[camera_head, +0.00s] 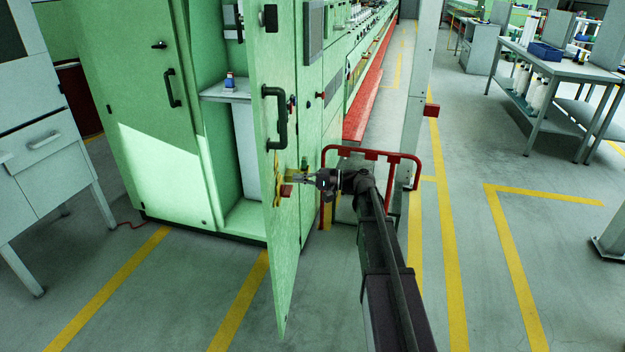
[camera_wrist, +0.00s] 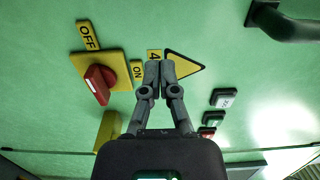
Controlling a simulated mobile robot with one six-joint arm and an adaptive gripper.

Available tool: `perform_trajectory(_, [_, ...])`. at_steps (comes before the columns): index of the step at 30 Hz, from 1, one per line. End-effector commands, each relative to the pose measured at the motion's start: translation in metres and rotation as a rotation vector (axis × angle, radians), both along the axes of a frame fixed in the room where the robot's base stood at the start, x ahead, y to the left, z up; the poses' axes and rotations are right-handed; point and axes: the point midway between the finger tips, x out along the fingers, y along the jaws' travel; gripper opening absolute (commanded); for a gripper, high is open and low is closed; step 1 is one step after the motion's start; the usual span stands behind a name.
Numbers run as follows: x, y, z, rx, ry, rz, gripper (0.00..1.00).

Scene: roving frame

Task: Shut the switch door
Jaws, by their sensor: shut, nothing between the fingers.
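The switch door (camera_head: 287,220) is a green cabinet door that stands open, swung out toward the camera. Its outer face has a dark bar handle (camera_head: 282,118), a red rotary switch on a yellow plate and a yellow warning triangle. My gripper (camera_head: 294,177) is at the door's outer face, below the handle. In the wrist view my gripper (camera_wrist: 160,66) is shut and empty, its fingertips over the face beside the triangle (camera_wrist: 184,66) and to the right of the red switch (camera_wrist: 99,84). I cannot tell whether the fingertips touch the door.
The open cabinet (camera_head: 245,215) shows a shelf with a small bottle (camera_head: 230,80). A red rail (camera_head: 372,153) stands just behind my arm. A grey drawer bench (camera_head: 45,150) is at the left. Yellow-lined floor is clear at the lower left and right.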

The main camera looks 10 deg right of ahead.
Motion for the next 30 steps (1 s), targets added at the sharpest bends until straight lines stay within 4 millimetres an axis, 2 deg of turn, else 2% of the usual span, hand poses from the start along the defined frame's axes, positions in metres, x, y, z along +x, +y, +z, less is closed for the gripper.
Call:
perform_trajectory(6, [0.011,0.03,0.0,0.0,0.0,0.002,0.0])
perform_trajectory(13, [0.019,0.049,0.0,0.0,0.0,0.001,0.0])
perform_trajectory(30, [0.02,0.054,0.0,0.0,0.0,-0.002,0.0])
